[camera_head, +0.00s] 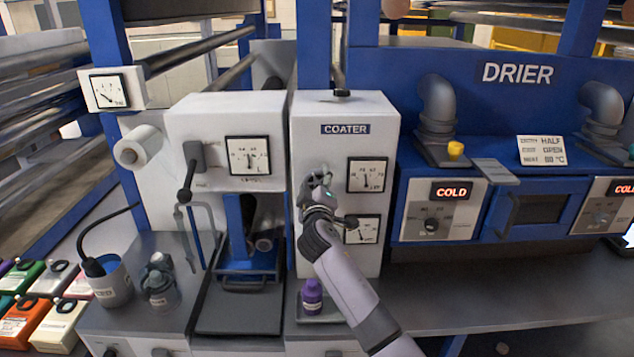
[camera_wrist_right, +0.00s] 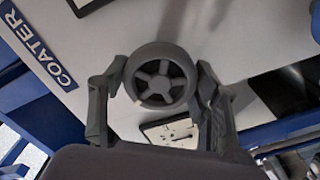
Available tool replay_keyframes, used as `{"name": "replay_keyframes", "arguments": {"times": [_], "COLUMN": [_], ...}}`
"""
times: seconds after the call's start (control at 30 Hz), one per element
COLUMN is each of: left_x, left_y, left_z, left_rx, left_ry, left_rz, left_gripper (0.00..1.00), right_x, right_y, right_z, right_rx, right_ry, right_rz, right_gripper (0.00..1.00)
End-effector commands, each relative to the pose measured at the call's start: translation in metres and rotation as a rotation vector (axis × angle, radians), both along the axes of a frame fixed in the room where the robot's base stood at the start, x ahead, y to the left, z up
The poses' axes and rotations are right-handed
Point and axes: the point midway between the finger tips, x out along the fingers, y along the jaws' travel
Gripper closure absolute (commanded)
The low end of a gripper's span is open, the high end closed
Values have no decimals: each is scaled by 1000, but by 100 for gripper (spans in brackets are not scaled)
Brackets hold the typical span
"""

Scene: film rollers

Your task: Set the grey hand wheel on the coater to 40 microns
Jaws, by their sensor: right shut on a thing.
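The coater (camera_head: 345,105) is a tall white cabinet with a blue COATER label; the label also shows in the right wrist view (camera_wrist_right: 30,48). The grey hand wheel (camera_wrist_right: 160,82) is a round spoked wheel on its front face. In the head view my right gripper (camera_head: 316,182) is at the coater's front and mostly hides the wheel. In the right wrist view its fingers (camera_wrist_right: 158,95) stand on both sides of the wheel and are shut on its rim. Two square dials, an upper (camera_head: 368,175) and a lower (camera_head: 361,229), sit right of the wheel; their readings are too small to tell. My left gripper is not in view.
A purple bottle (camera_head: 312,296) stands on a small tray below the coater. The drier (camera_head: 520,110) with COLD displays is at right. A lever (camera_head: 188,175) projects from the white unit at left. The right bench (camera_head: 470,305) is mostly clear.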

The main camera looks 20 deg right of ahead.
Motion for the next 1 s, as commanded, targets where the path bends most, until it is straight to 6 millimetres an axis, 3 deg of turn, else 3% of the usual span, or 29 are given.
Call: {"name": "replay_keyframes", "arguments": {"times": [0.3, 0.87, 0.9, 1.0], "left_x": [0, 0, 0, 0], "left_y": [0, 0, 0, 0], "left_z": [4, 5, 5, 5], "left_rx": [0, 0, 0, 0], "left_ry": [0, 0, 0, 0], "left_rz": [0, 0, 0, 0], "left_gripper": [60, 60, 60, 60], "right_x": [0, 0, 0, 0], "right_y": [0, 0, 0, 0], "right_z": [-1, -1, -1, -1], "right_rx": [-135, -166, -166, -165], "right_ry": [40, 50, 50, 50], "right_rz": [0, 0, 0, 0], "right_gripper": [71, 71, 43, 36]}}
